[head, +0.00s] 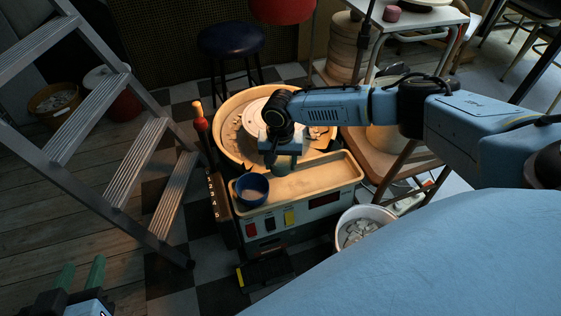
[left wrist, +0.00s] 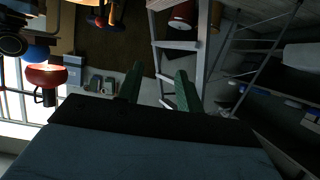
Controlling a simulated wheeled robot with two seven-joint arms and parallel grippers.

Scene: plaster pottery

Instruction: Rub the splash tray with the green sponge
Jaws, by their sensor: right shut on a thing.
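The splash tray (head: 325,183) is the long cream tray along the front of the pottery wheel. My right gripper (head: 284,168) points down over the tray's left half, just right of the blue bowl. It is shut on a small greenish thing, which I take to be the green sponge; the fingers and wrist hide most of it. I cannot tell whether it touches the tray's floor. My left gripper (head: 81,274) is open and empty at the lower left, well away from the wheel. Its two green fingers also show apart in the left wrist view (left wrist: 160,88).
A blue bowl (head: 252,188) stands at the tray's left end. The round wheel basin (head: 228,125) lies behind. A white bucket of shards (head: 361,228) stands front right. A metal stepladder (head: 95,140) is at left, and a wooden stool (head: 385,165) is close on the right.

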